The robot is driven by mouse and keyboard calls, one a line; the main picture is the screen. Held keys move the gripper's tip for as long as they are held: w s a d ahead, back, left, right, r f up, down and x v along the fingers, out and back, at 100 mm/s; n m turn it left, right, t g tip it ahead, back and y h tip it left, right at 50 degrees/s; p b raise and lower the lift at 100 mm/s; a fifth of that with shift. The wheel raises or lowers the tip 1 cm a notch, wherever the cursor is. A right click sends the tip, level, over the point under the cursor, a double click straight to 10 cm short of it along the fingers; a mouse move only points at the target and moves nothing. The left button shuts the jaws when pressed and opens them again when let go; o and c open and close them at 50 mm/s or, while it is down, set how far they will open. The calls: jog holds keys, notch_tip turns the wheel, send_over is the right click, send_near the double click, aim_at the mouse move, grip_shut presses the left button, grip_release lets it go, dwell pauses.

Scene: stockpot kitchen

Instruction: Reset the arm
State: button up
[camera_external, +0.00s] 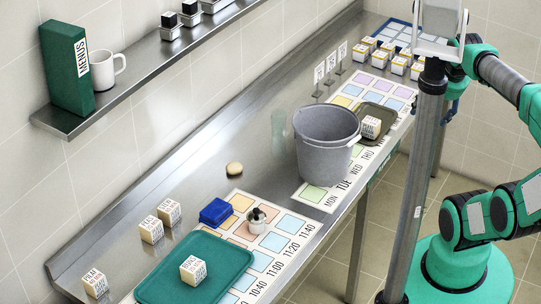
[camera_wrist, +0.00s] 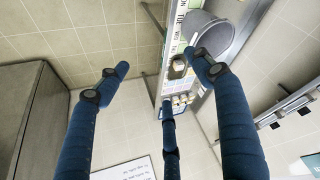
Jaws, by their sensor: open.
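My gripper (camera_wrist: 155,75) shows in the wrist view as three dark blue fingers, spread apart with nothing between them. In the external view a small part of my gripper (camera_external: 451,106) shows beside my grey column, at the right of the counter; most of it is hidden. My green and grey arm reaches up and folds back there, clear of the counter. The wrist view looks past the fingers at the floor, the walls and the counter with the grey stockpot (camera_wrist: 209,33), at some distance.
The steel counter (camera_external: 190,190) holds the stockpot (camera_external: 325,145), a green tray (camera_external: 215,268), a dark tray (camera_external: 384,112), a blue block (camera_external: 216,211) and several labelled boxes. A wall shelf (camera_external: 142,77) carries a green menus box (camera_external: 68,68) and a white mug (camera_external: 106,70).

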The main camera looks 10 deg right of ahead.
notch_tip(320, 180, down, 8)
jog(key=b, duration=0.8)
jog(key=shift+f, duration=0.15)
